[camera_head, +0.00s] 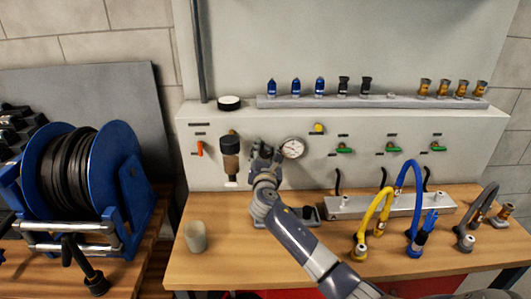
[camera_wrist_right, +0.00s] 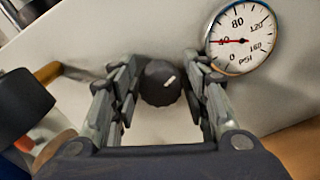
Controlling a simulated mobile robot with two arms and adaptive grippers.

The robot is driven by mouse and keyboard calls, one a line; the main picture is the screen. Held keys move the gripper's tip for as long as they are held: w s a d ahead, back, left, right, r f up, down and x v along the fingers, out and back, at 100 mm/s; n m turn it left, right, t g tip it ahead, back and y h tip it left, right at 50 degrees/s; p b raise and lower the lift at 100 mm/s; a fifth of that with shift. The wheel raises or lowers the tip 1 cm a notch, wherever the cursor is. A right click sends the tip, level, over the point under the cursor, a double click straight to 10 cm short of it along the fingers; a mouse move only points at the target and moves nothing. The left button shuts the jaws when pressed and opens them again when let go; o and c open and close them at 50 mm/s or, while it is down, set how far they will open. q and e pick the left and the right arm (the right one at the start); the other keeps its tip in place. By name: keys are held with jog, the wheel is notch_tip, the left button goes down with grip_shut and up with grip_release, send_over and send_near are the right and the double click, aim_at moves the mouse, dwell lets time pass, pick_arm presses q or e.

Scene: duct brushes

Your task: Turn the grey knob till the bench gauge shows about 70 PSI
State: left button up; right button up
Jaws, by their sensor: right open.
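The dark grey knob (camera_wrist_right: 160,83) with a white mark, pointing to the upper right, is on the pale panel in the right wrist view. My right gripper (camera_wrist_right: 160,90) is open, one finger on each side of the knob, with a visible gap at each side. The white round bench gauge (camera_wrist_right: 240,38) is right of the knob; its red needle points at about 40 PSI. In the head view the gauge (camera_head: 292,148) is just right of my right gripper (camera_head: 264,156), which hides the knob. My left gripper is not in view.
A filter unit (camera_head: 231,158) and an orange lever (camera_head: 200,148) are left of my gripper. Green valves (camera_head: 392,149) line the panel at right. A cup (camera_head: 195,236), a yellow hose (camera_head: 372,220) and a blue hose (camera_head: 412,190) stand on the wooden bench (camera_head: 225,268).

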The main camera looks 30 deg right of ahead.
jog(key=c, duration=0.8)
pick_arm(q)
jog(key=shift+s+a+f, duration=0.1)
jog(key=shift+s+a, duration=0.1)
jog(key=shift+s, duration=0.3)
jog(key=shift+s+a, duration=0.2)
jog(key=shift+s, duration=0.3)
pick_arm(e)
jog(key=shift+m, duration=0.3)
jog(key=m, duration=0.3)
jog(key=shift+f+b, duration=0.1)
jog(key=shift+b, duration=0.25)
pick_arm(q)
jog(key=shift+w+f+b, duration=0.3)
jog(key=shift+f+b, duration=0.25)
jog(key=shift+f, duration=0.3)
pick_arm(e)
jog(key=m, duration=0.5)
jog(key=shift+m, duration=0.4)
